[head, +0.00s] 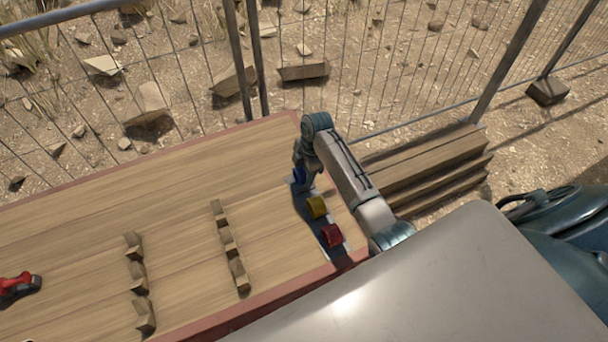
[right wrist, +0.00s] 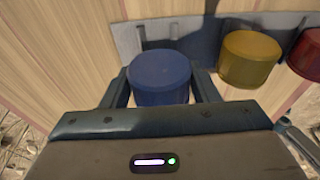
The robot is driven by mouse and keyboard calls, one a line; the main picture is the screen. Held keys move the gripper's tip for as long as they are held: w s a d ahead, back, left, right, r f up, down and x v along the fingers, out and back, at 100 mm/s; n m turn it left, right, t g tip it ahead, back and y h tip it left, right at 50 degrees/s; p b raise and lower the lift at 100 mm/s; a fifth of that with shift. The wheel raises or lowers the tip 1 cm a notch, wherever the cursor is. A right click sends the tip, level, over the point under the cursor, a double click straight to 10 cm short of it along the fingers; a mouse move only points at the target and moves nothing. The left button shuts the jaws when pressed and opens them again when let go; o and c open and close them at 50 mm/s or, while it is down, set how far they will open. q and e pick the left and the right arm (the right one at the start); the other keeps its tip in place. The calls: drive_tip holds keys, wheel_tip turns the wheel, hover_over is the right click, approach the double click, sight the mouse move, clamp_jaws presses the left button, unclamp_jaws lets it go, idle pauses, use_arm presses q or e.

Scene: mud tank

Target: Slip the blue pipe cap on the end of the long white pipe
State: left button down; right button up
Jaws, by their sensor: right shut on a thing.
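The blue pipe cap (right wrist: 160,78) stands between the two fingers of my right gripper (right wrist: 162,88) in the right wrist view. The gripper is shut on it, at the far end of a grey strip (right wrist: 128,38). In the head view the blue cap (head: 299,175) shows partly below my right gripper (head: 301,172), with the arm covering some of it. I cannot tell whether the cap still touches the strip. No long white pipe shows in either view. My left gripper is not in view.
A yellow cap (head: 317,207) and a red cap (head: 332,235) stand in a row beside the blue one. Notched wooden blocks (head: 228,243) stand in two rows on the wooden table (head: 70,240). A red and black tool (head: 18,285) lies at the left. A wire fence (head: 400,60) runs behind.

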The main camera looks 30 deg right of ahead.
sight(302, 170)
wheel_tip(302, 170, up, 3)
drive_tip(key=shift+r+p, duration=0.1)
drive_tip(key=shift+p, duration=1.1)
drive_tip(key=shift+r, duration=1)
drive_tip(key=shift+f, duration=0.1)
